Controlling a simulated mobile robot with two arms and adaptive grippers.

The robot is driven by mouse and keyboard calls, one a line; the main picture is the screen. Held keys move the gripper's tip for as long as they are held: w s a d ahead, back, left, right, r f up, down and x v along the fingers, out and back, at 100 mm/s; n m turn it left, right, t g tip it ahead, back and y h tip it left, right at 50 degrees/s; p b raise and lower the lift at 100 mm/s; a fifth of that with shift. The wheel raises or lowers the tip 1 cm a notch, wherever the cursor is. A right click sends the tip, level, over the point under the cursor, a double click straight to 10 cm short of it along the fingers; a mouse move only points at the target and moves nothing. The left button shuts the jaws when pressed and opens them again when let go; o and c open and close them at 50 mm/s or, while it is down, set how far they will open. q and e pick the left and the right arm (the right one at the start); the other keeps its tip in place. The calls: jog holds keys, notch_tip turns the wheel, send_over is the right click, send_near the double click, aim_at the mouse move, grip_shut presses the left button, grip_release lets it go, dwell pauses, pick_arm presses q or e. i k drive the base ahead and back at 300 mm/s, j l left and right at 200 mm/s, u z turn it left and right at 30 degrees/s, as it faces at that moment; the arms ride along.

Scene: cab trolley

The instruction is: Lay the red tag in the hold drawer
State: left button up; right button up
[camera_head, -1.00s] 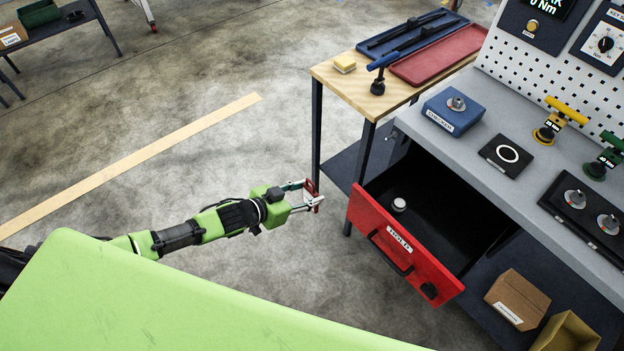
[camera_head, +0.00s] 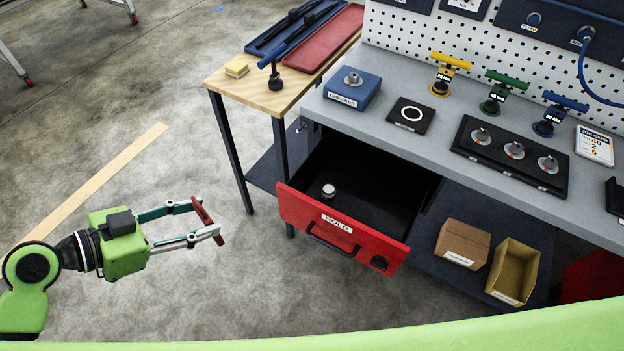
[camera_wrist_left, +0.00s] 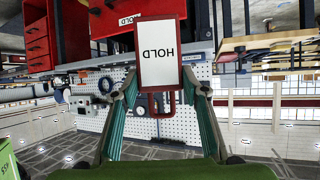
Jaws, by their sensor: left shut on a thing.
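The red tag (camera_head: 207,220) is held between the fingertips of my left gripper (camera_head: 208,221), over the floor to the left of the drawer. In the left wrist view the tag (camera_wrist_left: 160,22) has a red frame and a white face with HOLD on it, upside down, between the fingertips (camera_wrist_left: 158,88). The hold drawer (camera_head: 327,223), red with a HOLD label, is pulled open under the grey workbench. Inside its dark tray lies a small round pale-topped item (camera_head: 329,190). The left gripper is apart from the drawer. My right gripper is not in view.
A wooden side table (camera_head: 235,86) with a red tray (camera_head: 325,40) stands behind the drawer. A blue block (camera_head: 352,90) and a black pad (camera_head: 411,115) sit on the workbench (camera_head: 345,120). Cardboard bins (camera_head: 462,244) stand on the lower shelf. The floor left of the drawer is clear.

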aim_at(365, 177)
jog(key=i+l, duration=0.15)
jog(key=l, duration=0.55)
jog(key=i+l+u, duration=0.1)
jog(key=l, duration=0.65)
jog(key=i+l, duration=0.15)
jog(key=l, duration=0.55)
jog(key=i+l+u, duration=0.15)
jog(key=l, duration=0.6)
jog(key=k, duration=0.05)
